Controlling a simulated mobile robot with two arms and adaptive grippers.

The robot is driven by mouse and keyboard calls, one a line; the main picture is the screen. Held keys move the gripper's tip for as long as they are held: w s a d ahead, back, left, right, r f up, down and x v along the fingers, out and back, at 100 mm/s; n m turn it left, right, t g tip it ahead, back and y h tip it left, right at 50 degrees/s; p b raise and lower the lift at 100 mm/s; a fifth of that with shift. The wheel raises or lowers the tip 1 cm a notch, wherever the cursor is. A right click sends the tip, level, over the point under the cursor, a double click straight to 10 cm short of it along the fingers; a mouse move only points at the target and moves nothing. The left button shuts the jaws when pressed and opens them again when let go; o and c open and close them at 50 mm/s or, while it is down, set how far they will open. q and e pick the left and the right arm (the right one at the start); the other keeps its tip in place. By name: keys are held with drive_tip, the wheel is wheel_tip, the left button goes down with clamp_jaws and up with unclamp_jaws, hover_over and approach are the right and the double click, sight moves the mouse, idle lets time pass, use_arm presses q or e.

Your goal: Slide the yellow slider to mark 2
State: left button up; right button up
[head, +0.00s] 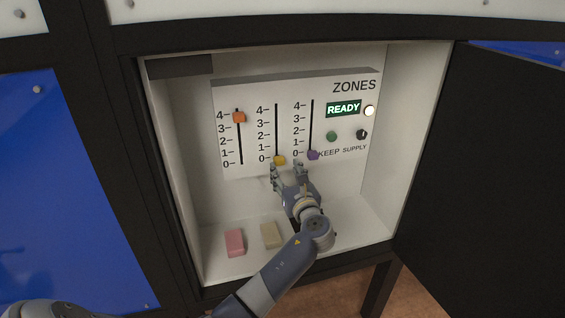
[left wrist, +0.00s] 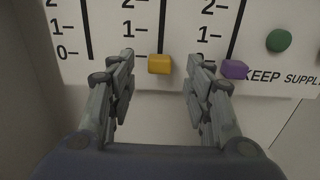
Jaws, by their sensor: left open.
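The yellow slider (head: 280,160) sits at the bottom of the middle slot on the white ZONES panel (head: 240,85), level with mark 0. My left gripper (head: 287,170) is open just below and in front of it. In the left wrist view the yellow slider (left wrist: 159,64) shows between the two open fingers (left wrist: 162,68), apart from both and nearer the left one. Mark 2 of the middle scale (head: 261,135) is above the slider. My right gripper is not in view.
An orange slider (head: 239,117) stands near mark 4 on the left. A purple slider (head: 313,155) is at 0 on the right, close to my right-hand finger. A pink block (head: 234,243) and a beige block (head: 270,235) lie on the cabinet floor. The black door (head: 485,180) stands open.

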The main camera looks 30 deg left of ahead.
sight(280, 160)
use_arm(q)
drive_tip(key=x, duration=0.5)
drive_tip(key=shift+w+a+f, duration=0.1)
drive_tip(key=shift+w+a, duration=0.15)
drive_tip(key=shift+a, duration=0.1)
drive_tip(key=shift+c, duration=0.3)
clamp_jaws()
